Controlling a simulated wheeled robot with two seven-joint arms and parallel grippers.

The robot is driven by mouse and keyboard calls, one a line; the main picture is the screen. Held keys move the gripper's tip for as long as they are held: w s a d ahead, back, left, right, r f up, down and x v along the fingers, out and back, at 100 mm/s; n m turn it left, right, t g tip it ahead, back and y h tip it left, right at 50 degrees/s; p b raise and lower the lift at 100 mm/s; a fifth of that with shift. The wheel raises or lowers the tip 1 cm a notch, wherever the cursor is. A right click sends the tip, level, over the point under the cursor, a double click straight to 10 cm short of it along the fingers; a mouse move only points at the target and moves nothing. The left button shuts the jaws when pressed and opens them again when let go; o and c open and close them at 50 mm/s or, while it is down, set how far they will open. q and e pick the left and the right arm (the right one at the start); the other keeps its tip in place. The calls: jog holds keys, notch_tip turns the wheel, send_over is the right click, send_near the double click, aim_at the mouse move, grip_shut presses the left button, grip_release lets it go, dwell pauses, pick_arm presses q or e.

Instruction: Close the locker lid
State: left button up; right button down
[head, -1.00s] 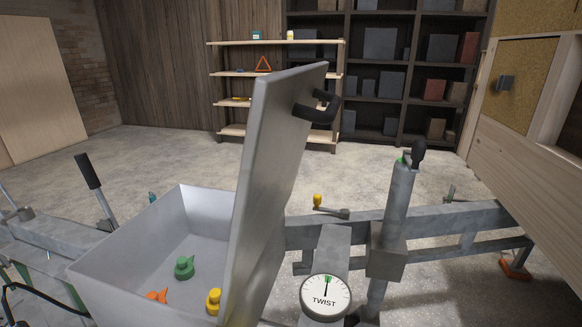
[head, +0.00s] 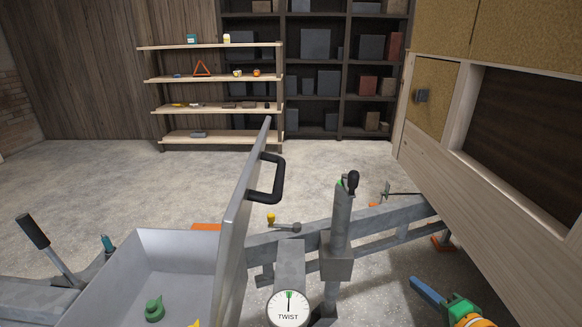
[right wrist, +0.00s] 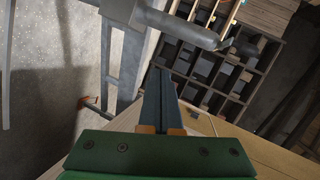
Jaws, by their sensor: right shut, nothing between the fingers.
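The locker is an open grey metal box (head: 98,278) at the lower left of the head view. Its lid (head: 238,225) stands raised on the box's right side, tilted a little to the right, with a black handle (head: 279,180) on its outer face. My right gripper (head: 414,281) is at the lower right of the head view, well right of the lid and apart from it. Its blue fingers are shut with nothing between them; they also show in the right wrist view (right wrist: 158,78). My left gripper is not in view.
A green piece (head: 154,309) lies inside the box. A jack post (head: 340,225) with a black knob and a round TWIST dial (head: 288,308) stand between the lid and my right gripper. A wooden hut wall (head: 480,190) rises at the right.

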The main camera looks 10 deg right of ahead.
jog(key=s+a+r+n+t+y+p, duration=0.1)
jog(key=a+r+y, duration=0.2)
jog(key=a+r, duration=0.45)
jog(key=s+a+r+n+y+p, duration=0.1)
jog(key=a+r+y+p, duration=0.2)
jog(key=r, duration=0.7)
jog(key=s+a+r+n+t+y, duration=0.1)
jog(key=s+a+r+y, duration=0.15)
jog(key=a+r, duration=0.55)
pick_arm(q)
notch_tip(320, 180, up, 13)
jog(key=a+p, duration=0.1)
jog(key=p, duration=0.6)
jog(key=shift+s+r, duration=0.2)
pick_arm(e)
jog(key=a+x, duration=0.1)
jog(key=x, duration=1.1)
jog(key=shift+a+r+y, duration=0.2)
jog(key=shift+r+y, duration=0.05)
jog(key=shift+y, duration=0.1)
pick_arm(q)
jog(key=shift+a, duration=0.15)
